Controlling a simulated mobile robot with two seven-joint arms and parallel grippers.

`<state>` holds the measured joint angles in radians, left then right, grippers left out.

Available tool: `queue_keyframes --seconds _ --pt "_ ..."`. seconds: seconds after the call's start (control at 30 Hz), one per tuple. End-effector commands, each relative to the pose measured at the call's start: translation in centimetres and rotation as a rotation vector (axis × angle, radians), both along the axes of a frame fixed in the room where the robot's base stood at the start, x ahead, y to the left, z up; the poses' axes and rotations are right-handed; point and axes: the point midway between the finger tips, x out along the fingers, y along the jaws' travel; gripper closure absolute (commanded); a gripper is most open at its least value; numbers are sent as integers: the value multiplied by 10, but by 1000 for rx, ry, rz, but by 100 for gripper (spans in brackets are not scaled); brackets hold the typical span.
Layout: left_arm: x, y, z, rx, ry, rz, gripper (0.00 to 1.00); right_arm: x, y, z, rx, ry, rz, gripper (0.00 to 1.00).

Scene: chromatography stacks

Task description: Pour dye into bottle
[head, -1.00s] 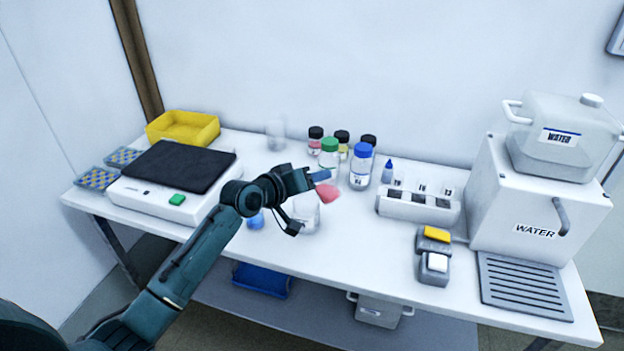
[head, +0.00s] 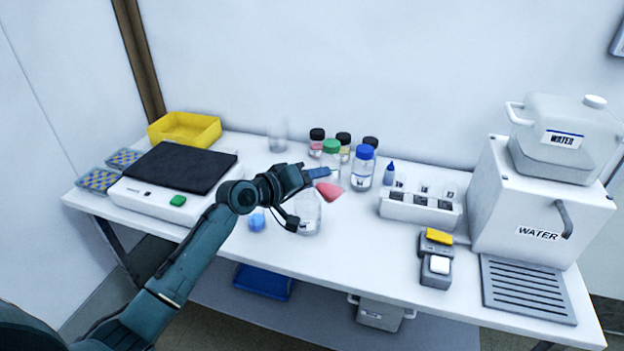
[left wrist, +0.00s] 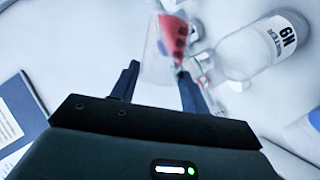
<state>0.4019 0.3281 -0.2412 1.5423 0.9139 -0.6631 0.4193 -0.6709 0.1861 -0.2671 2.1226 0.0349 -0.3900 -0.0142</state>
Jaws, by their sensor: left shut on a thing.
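My left gripper (head: 306,182) is shut on a small clear vessel of red dye (head: 328,191), held above the table and tilted. In the left wrist view the red dye (left wrist: 173,36) shows inside the clear vessel beyond my left gripper's fingers (left wrist: 158,76). A clear glass bottle (head: 309,217) stands on the table just below my gripper, its top partly hidden by the gripper. A labelled clear bottle (left wrist: 250,52) is close to the right finger in the left wrist view. I cannot tell whether any dye is flowing. My right gripper is not in view.
A small blue object (head: 257,222) lies left of the bottle. Capped bottles, one blue-capped (head: 363,168), stand behind. A white rack (head: 420,207) and water tank (head: 545,200) are at right; a scale (head: 175,185) and yellow bin (head: 184,130) at left. The front middle is clear.

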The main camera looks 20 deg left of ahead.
Motion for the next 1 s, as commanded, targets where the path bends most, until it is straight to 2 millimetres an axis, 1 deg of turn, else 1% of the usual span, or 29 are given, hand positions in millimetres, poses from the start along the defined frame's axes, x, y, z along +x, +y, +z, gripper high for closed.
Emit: queue_keyframes --seconds 0.23,0.57,0.8,1.0 --pt "1 3 1 -90 28 1 78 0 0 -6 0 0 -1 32" --pt "1 3 1 -100 32 1 78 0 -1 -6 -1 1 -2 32" --pt "2 5 0 -185 62 1 78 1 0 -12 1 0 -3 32" --pt "2 5 1 -189 63 0 78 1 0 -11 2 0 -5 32"
